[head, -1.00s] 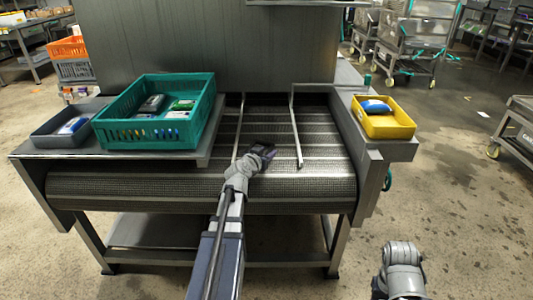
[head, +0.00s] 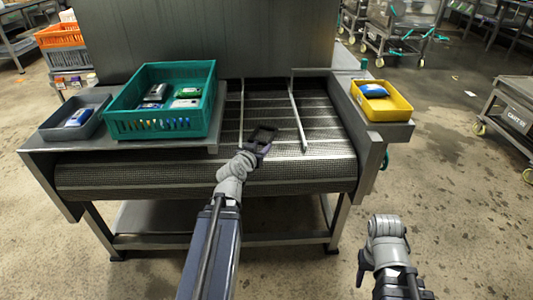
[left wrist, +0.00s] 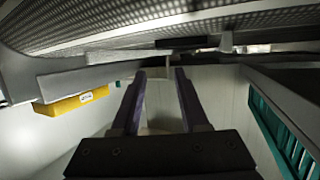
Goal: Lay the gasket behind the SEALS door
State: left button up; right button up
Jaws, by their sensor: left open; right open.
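My left gripper (head: 263,135) is open and empty above the mesh conveyor (head: 272,172), near its front edge. In the left wrist view its two fingers (left wrist: 160,80) stand apart with nothing between them. My right gripper (head: 363,264) hangs low at the bottom right, off the conveyor, and is mostly hidden by its own wrist; nothing shows in it. I cannot make out a gasket or a door marked SEALS in either view.
A teal crate (head: 122,126) with several packs and a grey tray (head: 97,124) stand on the left ledge. A yellow bin (head: 385,113) with a blue pack sits on the right ledge. Thin guide rails (head: 298,115) cross the conveyor. A cart (head: 510,117) stands at right.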

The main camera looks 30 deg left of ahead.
pick_arm(q)
jog(key=d+f+h, duration=0.1)
jog(key=d, duration=0.1)
jog(key=d+f+m+g, duration=0.1)
jog(key=d, duration=0.2)
jog(key=d+f+h, duration=0.1)
jog(key=d, duration=0.2)
jog(key=shift+w+m+g+h, duration=0.3)
jog(key=shift+w+m, duration=0.05)
jog(key=shift+m, duration=0.05)
jog(key=s+d+f+m+g+h, duration=0.1)
jog(key=s+d+f+g, duration=0.15)
jog(key=d, duration=0.45)
jog(key=s+d+f+m+g+h, duration=0.1)
jog(key=d+f+g+h, duration=0.1)
jog(key=d+f, duration=0.3)
jog(key=s+d+f+g+y, duration=0.2)
jog(key=s+d+g, duration=0.2)
jog(key=s+d, duration=0.2)
jog(key=s+d+f+m+g+y, duration=0.1)
jog(key=s+d+f+g+y, duration=0.1)
jog(key=s, duration=0.9)
jog(key=d+f+g, duration=0.1)
jog(key=d+g, duration=0.1)
jog(key=d, duration=0.1)
jog(key=shift+d+m+y, duration=0.3)
jog(key=shift+d+y, duration=0.1)
jog(key=shift+s+a+g, duration=0.1)
jog(key=shift+g, duration=0.25)
